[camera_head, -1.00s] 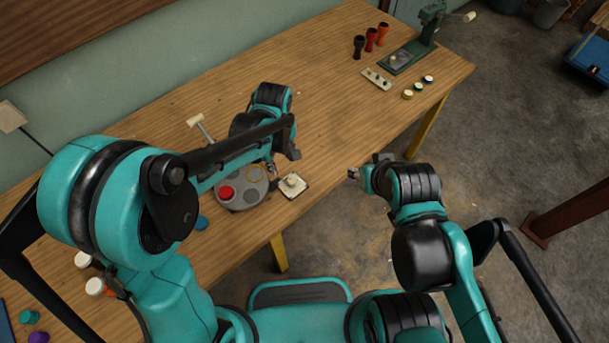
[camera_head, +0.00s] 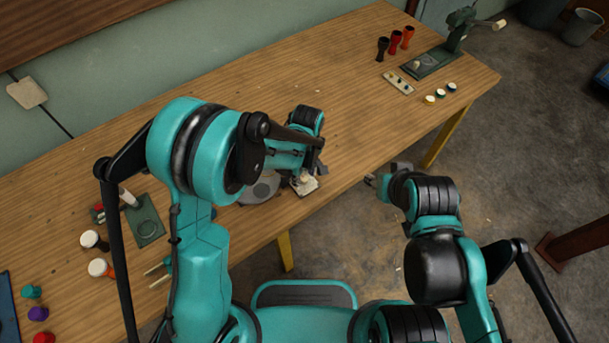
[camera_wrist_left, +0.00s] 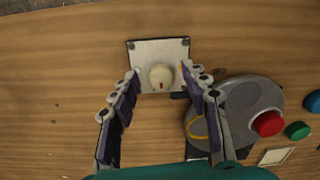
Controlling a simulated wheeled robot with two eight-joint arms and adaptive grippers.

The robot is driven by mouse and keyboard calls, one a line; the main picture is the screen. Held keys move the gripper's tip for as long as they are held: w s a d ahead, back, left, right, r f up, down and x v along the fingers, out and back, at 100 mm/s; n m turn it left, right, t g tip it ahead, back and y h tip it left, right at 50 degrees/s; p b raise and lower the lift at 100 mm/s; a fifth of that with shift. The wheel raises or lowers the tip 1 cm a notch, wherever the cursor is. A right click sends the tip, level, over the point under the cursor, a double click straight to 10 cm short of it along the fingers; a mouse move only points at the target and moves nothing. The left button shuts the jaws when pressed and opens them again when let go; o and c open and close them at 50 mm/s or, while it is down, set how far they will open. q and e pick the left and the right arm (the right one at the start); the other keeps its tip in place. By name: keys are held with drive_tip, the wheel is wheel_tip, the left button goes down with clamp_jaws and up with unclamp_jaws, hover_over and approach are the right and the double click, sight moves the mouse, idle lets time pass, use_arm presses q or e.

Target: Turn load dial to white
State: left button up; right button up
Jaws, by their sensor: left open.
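The load dial (camera_wrist_left: 160,77) is a round cream knob with a small red mark on its near edge. It sits on a pale square plate (camera_wrist_left: 145,50) near the table's front edge; the plate also shows in the head view (camera_head: 308,187). A yellow mark is partly visible at the plate's right, beside a fingertip. My left gripper (camera_wrist_left: 160,72) is open over the plate, one finger on each side of the knob, with gaps visible on both sides. My right gripper (camera_head: 371,180) hangs beyond the table's front edge, away from the dial; its jaw opening is too small to judge.
A grey round base (camera_wrist_left: 262,95) with a red button (camera_wrist_left: 268,123) stands right beside the dial plate in the wrist view. A green button (camera_wrist_left: 298,130) is next to it. Goblet-shaped pieces (camera_head: 395,42) and a green press (camera_head: 430,60) stand far right.

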use_arm(q)
clamp_jaws()
drive_tip(key=m+b, duration=0.1)
drive_tip(key=m, duration=0.3)
drive_tip(key=shift+m, duration=0.3)
drive_tip(key=m, duration=0.4)
drive_tip(key=shift+b, duration=0.4)
drive_tip(key=m, duration=0.5)
drive_tip(key=shift+s+a+b, duration=0.1)
drive_tip(key=shift+b, duration=0.2)
drive_tip(key=shift+m, duration=2.2)
